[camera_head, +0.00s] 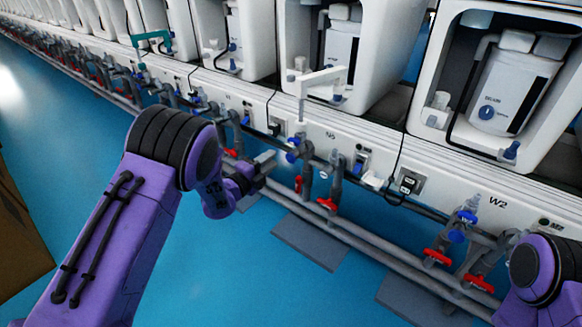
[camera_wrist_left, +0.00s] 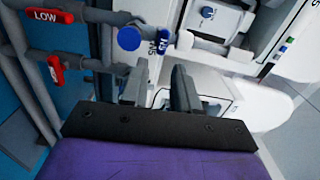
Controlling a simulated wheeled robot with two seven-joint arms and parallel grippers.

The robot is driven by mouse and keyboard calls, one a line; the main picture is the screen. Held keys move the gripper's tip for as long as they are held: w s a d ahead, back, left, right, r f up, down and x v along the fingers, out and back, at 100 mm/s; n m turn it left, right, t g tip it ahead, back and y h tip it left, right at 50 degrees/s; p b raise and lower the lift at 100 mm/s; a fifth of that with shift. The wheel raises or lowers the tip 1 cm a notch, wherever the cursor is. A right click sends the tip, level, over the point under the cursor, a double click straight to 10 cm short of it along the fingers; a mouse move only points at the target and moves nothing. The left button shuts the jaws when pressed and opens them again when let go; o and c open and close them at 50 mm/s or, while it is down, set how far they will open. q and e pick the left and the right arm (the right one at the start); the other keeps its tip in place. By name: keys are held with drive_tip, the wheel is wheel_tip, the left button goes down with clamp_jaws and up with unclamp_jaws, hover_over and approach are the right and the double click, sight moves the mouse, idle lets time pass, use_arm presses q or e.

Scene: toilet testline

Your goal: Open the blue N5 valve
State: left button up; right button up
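The blue N5 valve shows in the head view as a small blue handle (camera_head: 294,141) on the pipework left of the N5 label. In the left wrist view, a blue lever (camera_wrist_left: 163,41) with white lettering stands above the fingers, with a round blue knob (camera_wrist_left: 129,38) to its left. My left gripper (camera_head: 270,160) is just left of the valve in the head view. In the wrist view, my left gripper (camera_wrist_left: 159,83) has its two fingers apart, with nothing held between them. The blue lever is beyond the fingertips, apart from them as far as I can tell. My right gripper is outside both views.
Red handles (camera_head: 327,204) sit low on the pipes; the wrist view shows a red LOW handle (camera_wrist_left: 50,15). Grey pipes (camera_head: 380,246) run along the white line front. A W2 station with a blue valve (camera_head: 456,236) stands to the right. Blue floor (camera_head: 260,275) is open in front.

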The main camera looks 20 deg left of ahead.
sight(292, 143)
use_arm(q)
drive_tip(key=b+x, duration=0.1)
drive_tip(key=x, duration=0.4)
drive_tip(key=b+x, duration=0.1)
drive_tip(key=x, duration=0.4)
drive_tip(key=shift+w+d+r, duration=0.2)
drive_tip(key=shift+w+d, duration=0.05)
drive_tip(key=shift+w, duration=0.1)
drive_tip(key=shift+c, duration=0.3)
clamp_jaws()
